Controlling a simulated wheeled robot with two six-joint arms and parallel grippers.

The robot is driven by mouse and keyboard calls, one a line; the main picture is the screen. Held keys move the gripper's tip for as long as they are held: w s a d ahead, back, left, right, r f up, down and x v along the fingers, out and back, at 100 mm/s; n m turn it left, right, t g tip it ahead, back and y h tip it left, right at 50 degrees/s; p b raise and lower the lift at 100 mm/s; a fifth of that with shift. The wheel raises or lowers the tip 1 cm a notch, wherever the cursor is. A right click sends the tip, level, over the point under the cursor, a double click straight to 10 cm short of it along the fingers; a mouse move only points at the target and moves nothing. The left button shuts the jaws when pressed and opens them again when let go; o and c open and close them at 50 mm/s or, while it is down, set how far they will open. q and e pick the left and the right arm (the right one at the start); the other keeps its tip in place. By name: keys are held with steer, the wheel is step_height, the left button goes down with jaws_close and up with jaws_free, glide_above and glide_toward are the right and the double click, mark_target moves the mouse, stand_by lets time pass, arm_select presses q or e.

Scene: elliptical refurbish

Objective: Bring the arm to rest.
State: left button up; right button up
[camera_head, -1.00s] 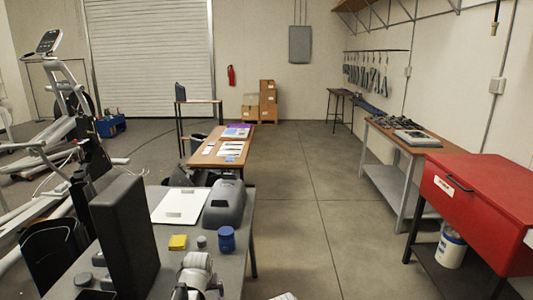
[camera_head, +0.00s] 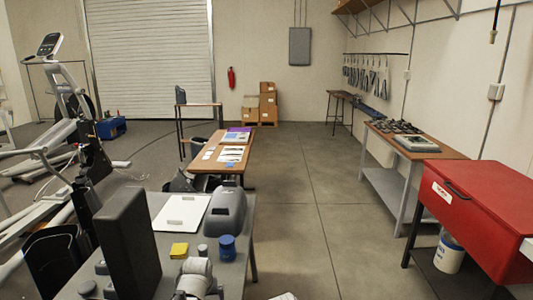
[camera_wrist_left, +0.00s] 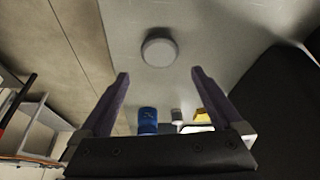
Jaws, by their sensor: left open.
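My left gripper (camera_wrist_left: 159,73) is open and empty in the left wrist view, its two dark fingers spread apart. A round grey disc (camera_wrist_left: 159,47) on the grey bench shows beyond the gap between the fingertips. In the head view part of my pale left arm (camera_head: 194,274) shows at the bottom, over the near end of the grey bench (camera_head: 238,262); its fingers cannot be made out there. My right gripper is not in view.
The bench holds a tall black block (camera_head: 128,243), a yellow pad (camera_head: 180,250), a blue jar (camera_head: 227,247), a dark grey housing (camera_head: 225,210) and a white panel (camera_head: 182,211). A red cabinet (camera_head: 490,205) stands at right. The floor between is clear.

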arm_select(q)
steer(key=b+x, duration=0.7)
steer(key=x, duration=0.2)
step_height(320, 180, up, 13)
steer(key=p, duration=1.3)
steer(key=shift+d+r, duration=0.1)
